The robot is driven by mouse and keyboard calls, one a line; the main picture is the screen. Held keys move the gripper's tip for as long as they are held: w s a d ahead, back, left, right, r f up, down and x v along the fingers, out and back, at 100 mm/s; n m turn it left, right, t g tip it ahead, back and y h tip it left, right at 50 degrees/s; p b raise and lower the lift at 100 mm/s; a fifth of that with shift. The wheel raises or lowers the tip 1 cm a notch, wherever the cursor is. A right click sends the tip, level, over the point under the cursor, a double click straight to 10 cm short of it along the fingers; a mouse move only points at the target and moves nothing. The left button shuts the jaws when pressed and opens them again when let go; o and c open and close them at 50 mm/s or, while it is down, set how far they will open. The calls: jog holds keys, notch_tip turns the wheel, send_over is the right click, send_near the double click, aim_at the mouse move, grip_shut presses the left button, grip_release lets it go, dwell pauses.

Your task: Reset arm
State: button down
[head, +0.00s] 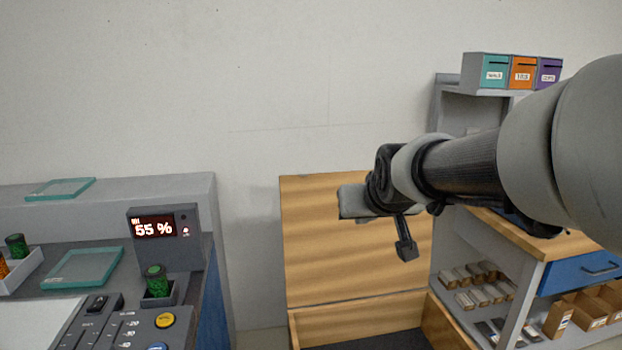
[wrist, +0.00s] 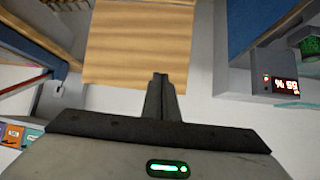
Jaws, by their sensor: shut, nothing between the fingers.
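My arm reaches in from the right in the head view. My gripper (head: 405,250) hangs in front of the raised wooden panel (head: 320,225), with its fingers together and nothing between them. In the wrist view my gripper (wrist: 161,80) shows its narrow fingers shut in the middle, with the wooden panel (wrist: 135,45) beyond them. The fingers look clear of every surface.
At left, a grey console holds a display (head: 155,227) reading 55 %, a green jar (head: 155,280) and glass plates (head: 82,267). At right, a shelf unit has a blue drawer (head: 580,270), small boxes and coloured bins (head: 522,72). Wall space above the panel is clear.

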jog(key=s+d+f+m+g, duration=0.1)
jog(key=s+d+f+g, duration=0.15)
jog(key=s, duration=1.05)
jog(key=s+d+f+g, duration=0.1)
jog(key=s+f+g, duration=0.15)
jog(key=s, duration=1.15)
notch_tip(320, 180, up, 20)
jog(key=w+p, duration=0.1)
jog(key=p, duration=2.1)
jog(key=shift+d+r+h, duration=0.15)
jog(key=shift+r+h, duration=0.1)
jog(key=shift+h, duration=0.15)
